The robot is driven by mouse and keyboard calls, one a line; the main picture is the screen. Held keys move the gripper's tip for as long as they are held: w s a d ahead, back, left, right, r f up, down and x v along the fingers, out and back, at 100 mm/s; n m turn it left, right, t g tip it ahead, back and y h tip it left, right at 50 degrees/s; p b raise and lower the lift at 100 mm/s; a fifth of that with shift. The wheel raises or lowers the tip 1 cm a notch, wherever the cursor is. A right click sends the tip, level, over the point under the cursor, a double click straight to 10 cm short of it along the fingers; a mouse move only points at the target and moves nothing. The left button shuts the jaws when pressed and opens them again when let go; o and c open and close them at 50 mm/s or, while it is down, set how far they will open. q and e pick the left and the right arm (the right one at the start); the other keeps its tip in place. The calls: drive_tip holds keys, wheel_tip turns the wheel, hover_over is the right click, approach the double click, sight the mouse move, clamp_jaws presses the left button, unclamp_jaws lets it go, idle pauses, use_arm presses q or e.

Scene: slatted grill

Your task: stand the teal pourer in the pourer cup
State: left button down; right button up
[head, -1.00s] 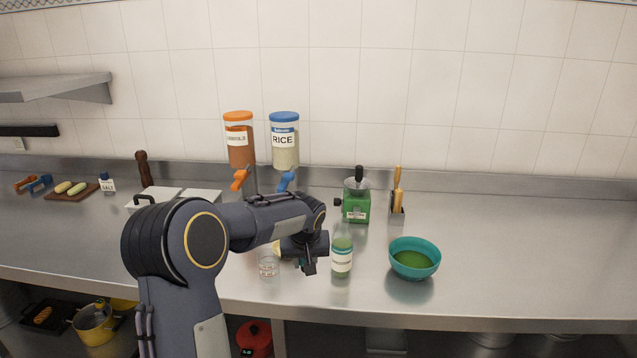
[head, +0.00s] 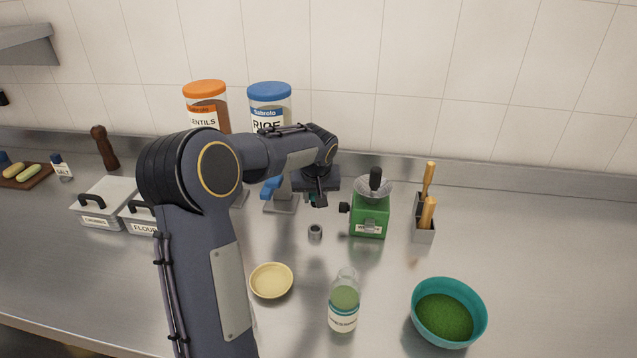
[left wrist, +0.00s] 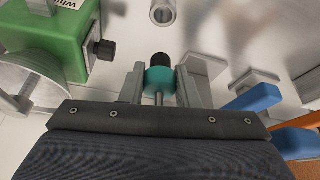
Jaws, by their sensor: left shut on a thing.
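My left gripper (head: 318,199) is above the counter behind the small cup in the head view, partly hidden by its own wrist. In the left wrist view my left gripper (left wrist: 160,88) is shut on the teal pourer (left wrist: 161,78), which has a teal collar, a black end and a thin metal spout. Only a bit of teal shows in the head view. The pourer cup (head: 315,232), a small grey open cylinder, stands on the counter, apart from the pourer. It also shows at the top of the left wrist view (left wrist: 163,12). My right gripper is not in view.
A green grinder (head: 369,214) stands right of the cup, and the rice dispenser (head: 270,110) with its blue spout is behind left. A cream bowl (head: 271,281), a bottle (head: 343,303) and a teal bowl (head: 478,318) are in front. Counter around the cup is clear.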

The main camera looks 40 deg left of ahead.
use_arm(q)
drive_tip(key=shift+s+d+r, duration=0.1)
drive_tip(key=shift+s+r, duration=0.05)
drive_tip(key=shift+s, duration=0.05)
drive_tip(key=shift+w, duration=0.1)
drive_tip(key=shift+f+b, duration=0.2)
drive_tip(key=shift+b, duration=0.1)
wheel_tip(320, 180, down, 7)
drive_tip(key=b, duration=0.6)
drive_tip(key=shift+r, duration=0.15)
idle(1.3)
drive_tip(key=shift+b, duration=0.3)
drive_tip(key=shift+f+b, duration=0.3)
drive_tip(key=shift+f, duration=0.2)
